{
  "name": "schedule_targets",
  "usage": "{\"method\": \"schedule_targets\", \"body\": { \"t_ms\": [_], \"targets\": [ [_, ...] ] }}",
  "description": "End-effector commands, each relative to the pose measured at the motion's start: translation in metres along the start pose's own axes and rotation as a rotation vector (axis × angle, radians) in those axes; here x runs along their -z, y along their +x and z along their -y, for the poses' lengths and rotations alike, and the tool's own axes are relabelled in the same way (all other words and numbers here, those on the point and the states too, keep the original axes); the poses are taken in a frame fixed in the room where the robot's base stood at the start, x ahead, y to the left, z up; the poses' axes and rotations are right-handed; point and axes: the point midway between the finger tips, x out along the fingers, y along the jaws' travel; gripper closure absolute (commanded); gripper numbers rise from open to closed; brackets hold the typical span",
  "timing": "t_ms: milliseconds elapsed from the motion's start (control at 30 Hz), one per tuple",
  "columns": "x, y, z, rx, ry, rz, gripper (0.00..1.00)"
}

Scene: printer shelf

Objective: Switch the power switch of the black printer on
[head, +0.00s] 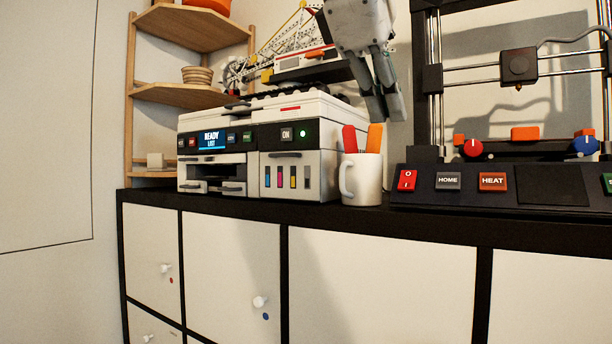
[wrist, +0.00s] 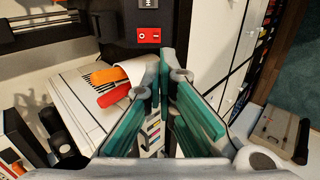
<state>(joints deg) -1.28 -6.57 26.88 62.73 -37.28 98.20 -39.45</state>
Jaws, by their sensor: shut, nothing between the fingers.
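The black printer (head: 455,192) is an open-frame machine at the right of the cabinet top. Its power switch (head: 407,180) is a red rocker at the left end of the front panel, with a white "0" near its top. In the wrist view the red switch (wrist: 148,35) shows ahead of my fingers, with two white marks. Which side is pressed in, I cannot tell. My gripper (head: 384,112) points down, shut and empty, above and left of the switch, clear of it. In the wrist view my gripper (wrist: 168,72) shows its green finger pads close together.
A white mug (head: 367,182) with orange and red handles stands close left of the switch, below my gripper. Left of it is a white printer (head: 318,174) with a lit green light. HOME (head: 448,181) and HEAT (head: 492,181) buttons sit right of the switch.

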Motion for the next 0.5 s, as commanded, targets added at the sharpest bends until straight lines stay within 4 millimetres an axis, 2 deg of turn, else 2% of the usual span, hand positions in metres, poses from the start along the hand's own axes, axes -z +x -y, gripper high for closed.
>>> {"method": "schedule_targets", "body": {
  "t_ms": [500],
  "targets": [
    [-0.001, 0.096, 0.001, 0.002, 0.002, 0.004, 1.0]
  ]
}}
